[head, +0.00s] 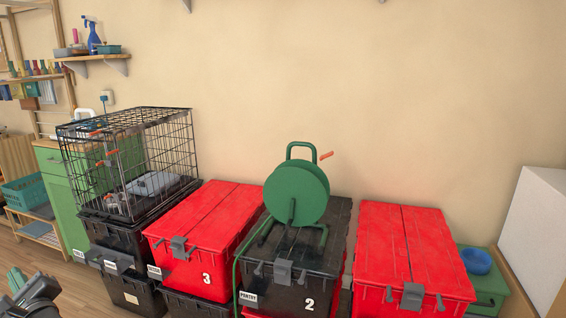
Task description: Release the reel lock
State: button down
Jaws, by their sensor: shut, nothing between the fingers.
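A green reel (305,190) stands upright on its tube frame on top of the black tote marked 2 (310,285). It has a carrying handle (301,145) on top and an orange grip (326,156) at its upper right. A thin dark lever (291,211) shows on the lower front of the disc; I cannot tell whether it is the lock or how it is set. A green hose or cord hangs down the tote's left side. My gripper (17,279) is at the bottom left corner, shut and empty, far from the reel.
Red totes stand on both sides, one marked 3 (205,225) and one at right (412,250). A black wire cage (165,150) sits on black totes at left. A blue bowl (476,261) is at right. Wooden floor (60,268) is clear at lower left.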

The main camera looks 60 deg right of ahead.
aim_at(323, 157)
jog(key=z, duration=2.2)
jog(key=i+l, duration=0.65)
jog(key=i, duration=0.5)
